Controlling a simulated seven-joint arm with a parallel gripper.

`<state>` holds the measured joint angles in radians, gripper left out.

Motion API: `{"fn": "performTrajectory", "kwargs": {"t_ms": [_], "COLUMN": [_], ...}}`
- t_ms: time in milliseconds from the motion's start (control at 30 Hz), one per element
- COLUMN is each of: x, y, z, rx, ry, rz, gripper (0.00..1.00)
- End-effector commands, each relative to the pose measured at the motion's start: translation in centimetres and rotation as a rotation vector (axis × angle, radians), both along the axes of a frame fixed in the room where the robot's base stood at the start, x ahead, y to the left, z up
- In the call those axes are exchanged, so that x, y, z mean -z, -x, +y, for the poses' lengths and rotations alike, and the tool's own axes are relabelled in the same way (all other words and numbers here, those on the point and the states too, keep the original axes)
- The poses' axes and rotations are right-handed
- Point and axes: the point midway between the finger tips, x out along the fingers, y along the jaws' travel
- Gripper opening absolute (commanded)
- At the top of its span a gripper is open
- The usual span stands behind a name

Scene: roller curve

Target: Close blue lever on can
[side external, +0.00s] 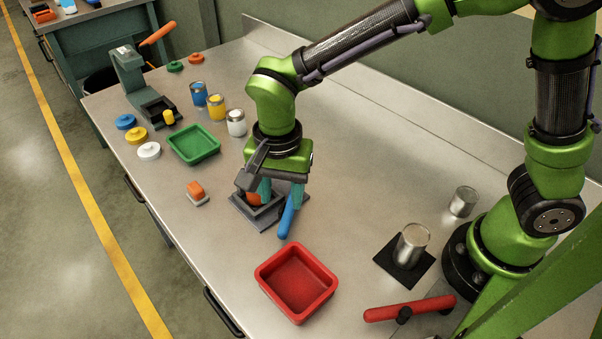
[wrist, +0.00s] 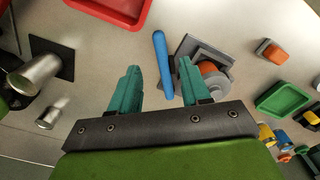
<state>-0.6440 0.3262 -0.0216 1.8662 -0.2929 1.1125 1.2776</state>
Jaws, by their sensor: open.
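The blue lever (side external: 287,219) sticks out from a grey press-like fixture (side external: 265,215) on the bench, pointing toward the front. An orange can (side external: 252,199) sits in the fixture; it also shows in the wrist view (wrist: 207,68), with a grey round part by it. My gripper (side external: 281,203) is open over the fixture, with its teal fingers pointing down. In the wrist view the lever (wrist: 161,55) appears between the spread fingers, nearer the right one. I cannot tell whether a finger touches it. My gripper partly hides the fixture in the side view.
A red tray (side external: 329,302) lies in front, and a green tray (side external: 211,157) to the left. An orange block on a grey base (side external: 196,193) is nearby. A metal can stands on a black mat (side external: 385,261) to the right. A red handle (side external: 380,313) lies at the front right.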

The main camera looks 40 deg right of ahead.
Motion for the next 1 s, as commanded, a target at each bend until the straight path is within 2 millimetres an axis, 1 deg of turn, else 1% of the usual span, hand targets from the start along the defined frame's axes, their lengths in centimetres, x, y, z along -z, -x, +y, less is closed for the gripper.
{"fn": "performTrajectory", "kwargs": {"t_ms": [33,200,300,400,600,833,867,1000], "x": [1.3,4.7,6.3,7.5,8.4,8.5,8.5,8.4], "y": [0.1,0.1,0.1,0.0,0.0,0.0,0.0,0.0], "z": [-0.1,-0.1,0.0,0.0,0.0,0.0,0.0,0.0], "rx": [-0.001,0.000,-0.001,0.000,0.000,0.000,0.000,-0.001], "ry": [0.004,0.003,0.002,0.002,-0.001,0.000,0.000,0.000], "rz": [0.004,0.004,0.003,0.002,0.001,0.000,0.000,0.000], "gripper": [0.47,0.47,0.47,0.47,0.47,0.47,0.44,0.22]}}
